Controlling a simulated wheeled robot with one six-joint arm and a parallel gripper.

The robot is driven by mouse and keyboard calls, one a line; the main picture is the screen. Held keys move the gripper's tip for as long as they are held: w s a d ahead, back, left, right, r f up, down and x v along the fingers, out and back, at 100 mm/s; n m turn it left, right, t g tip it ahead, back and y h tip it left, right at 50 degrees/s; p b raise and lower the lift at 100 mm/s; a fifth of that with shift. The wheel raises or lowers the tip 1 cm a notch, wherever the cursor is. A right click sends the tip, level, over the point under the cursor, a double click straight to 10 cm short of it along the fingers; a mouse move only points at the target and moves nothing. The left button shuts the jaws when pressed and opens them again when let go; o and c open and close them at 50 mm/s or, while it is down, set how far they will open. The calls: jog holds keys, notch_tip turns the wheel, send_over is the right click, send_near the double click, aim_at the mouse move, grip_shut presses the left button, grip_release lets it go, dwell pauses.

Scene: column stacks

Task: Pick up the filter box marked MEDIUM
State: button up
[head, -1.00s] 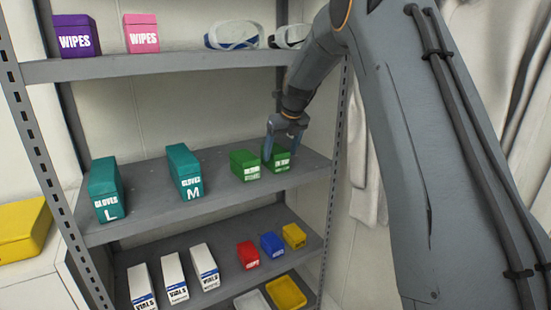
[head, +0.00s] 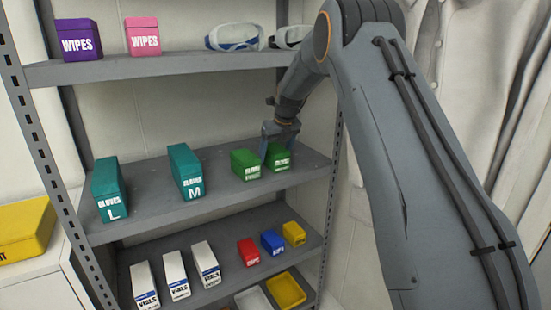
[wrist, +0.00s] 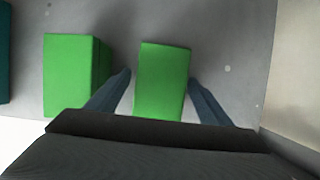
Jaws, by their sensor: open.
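Two green boxes stand side by side on the middle shelf, the left one (head: 246,164) and the right one (head: 279,158). Their white labels are too small to read, so I cannot tell which is marked MEDIUM. My gripper (head: 278,145) is at the right green box, with a finger showing between the two boxes. In the wrist view my gripper (wrist: 160,83) is open, with one finger on each side of the right green box (wrist: 162,80). The left green box (wrist: 71,75) is outside the left finger. Contact with the box cannot be told.
Teal glove boxes marked L (head: 110,190) and M (head: 187,172) stand farther left on the middle shelf (head: 150,203). The upper shelf (head: 180,67) is above. A shelf post (head: 334,190) is at the right.

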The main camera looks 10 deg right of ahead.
jog(key=shift+f, duration=0.2)
dwell(0.3)
jog(key=c, duration=1.2)
jog(key=shift+o, duration=0.2)
jog(key=shift+r, duration=0.15)
